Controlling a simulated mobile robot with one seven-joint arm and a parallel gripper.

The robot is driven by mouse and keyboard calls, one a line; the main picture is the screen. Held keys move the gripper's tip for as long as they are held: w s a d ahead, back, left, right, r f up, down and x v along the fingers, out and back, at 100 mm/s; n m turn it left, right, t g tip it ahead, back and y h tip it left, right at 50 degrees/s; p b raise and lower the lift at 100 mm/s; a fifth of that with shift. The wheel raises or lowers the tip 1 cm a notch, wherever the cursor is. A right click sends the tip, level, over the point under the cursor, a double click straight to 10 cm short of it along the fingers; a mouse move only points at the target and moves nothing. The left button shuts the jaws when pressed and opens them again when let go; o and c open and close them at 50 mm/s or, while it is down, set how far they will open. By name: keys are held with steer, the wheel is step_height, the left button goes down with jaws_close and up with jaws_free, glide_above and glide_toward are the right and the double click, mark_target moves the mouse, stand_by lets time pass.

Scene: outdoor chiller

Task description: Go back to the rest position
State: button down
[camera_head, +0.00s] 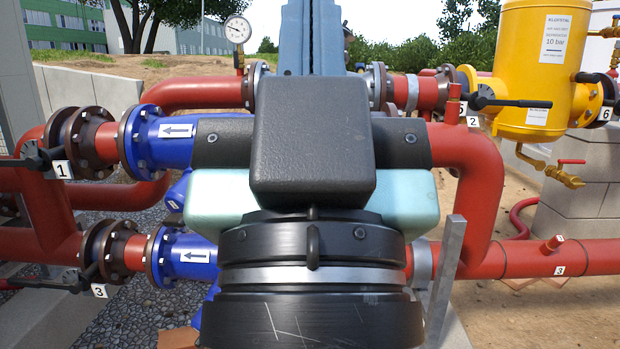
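My gripper (312,150) fills the middle of the head view, seen from behind. It has a black box on top, pale teal sides, dark grey parts reaching out left and right, and a black round wrist below. Its fingertips are hidden behind its own body, so I cannot see whether it holds anything. It appears in front of the pipework; I cannot tell whether it touches any of it.
Red pipes (480,180) with blue fittings (170,148) run behind my gripper. Numbered valves with black handles (515,103) stand at both sides. A yellow tank (540,60) is at the right, a pressure gauge (237,29) at the upper left. Bare ground (530,310) shows at the lower right.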

step_height(320, 180, up, 34)
steer(key=p, duration=3.1)
steer(key=shift+f, duration=0.2)
steer(key=shift+a, duration=0.1)
